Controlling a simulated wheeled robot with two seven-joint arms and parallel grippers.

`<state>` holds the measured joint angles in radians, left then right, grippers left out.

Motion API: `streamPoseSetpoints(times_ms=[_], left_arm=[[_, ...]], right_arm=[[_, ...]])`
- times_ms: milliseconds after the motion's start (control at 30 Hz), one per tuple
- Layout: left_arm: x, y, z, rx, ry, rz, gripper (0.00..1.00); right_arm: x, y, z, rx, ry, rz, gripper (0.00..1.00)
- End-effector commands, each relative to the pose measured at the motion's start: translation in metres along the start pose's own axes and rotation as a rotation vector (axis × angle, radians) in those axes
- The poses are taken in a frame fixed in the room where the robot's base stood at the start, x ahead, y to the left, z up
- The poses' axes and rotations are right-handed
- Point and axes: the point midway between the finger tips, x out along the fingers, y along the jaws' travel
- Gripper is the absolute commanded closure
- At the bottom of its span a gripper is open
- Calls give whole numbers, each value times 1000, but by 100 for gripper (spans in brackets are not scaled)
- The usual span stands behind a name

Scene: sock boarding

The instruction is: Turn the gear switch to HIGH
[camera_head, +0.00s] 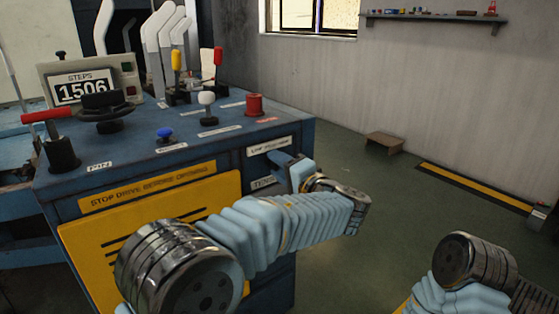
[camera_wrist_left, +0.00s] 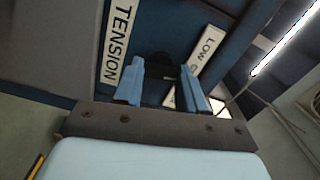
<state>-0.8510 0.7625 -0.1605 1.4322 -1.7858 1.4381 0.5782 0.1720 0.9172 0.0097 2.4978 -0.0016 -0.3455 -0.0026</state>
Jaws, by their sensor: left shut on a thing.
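The gear switch (camera_wrist_left: 165,70) shows in the left wrist view as a small dark shape between my left fingers, in front of a white plate (camera_wrist_left: 212,48) that starts with LOW. My left gripper (camera_wrist_left: 162,70) is shut on it.
The blue cabinet (camera_head: 215,145) carries a red-handled lever (camera_head: 45,115), a black handwheel (camera_head: 101,108), a blue knob (camera_head: 165,133), a white knob (camera_head: 207,100) and a red button (camera_head: 255,104). A TENSION plate (camera_wrist_left: 119,45) sits beside the switch. The floor at right is open around a small wooden step (camera_head: 384,142).

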Motion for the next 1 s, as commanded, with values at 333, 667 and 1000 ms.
streamPoseSetpoints(times_ms=[333,667,1000], left_arm=[[-1,-3,-1,331,2,1,90],[-1,-4,-1,637,2,2,90],[-1,-2,-1,878,2,1,90]], right_arm=[[-29,-8,-2,2,8,6,57],[-58,-15,-4,4,15,13,57],[-78,-30,0,-6,4,3,57]])
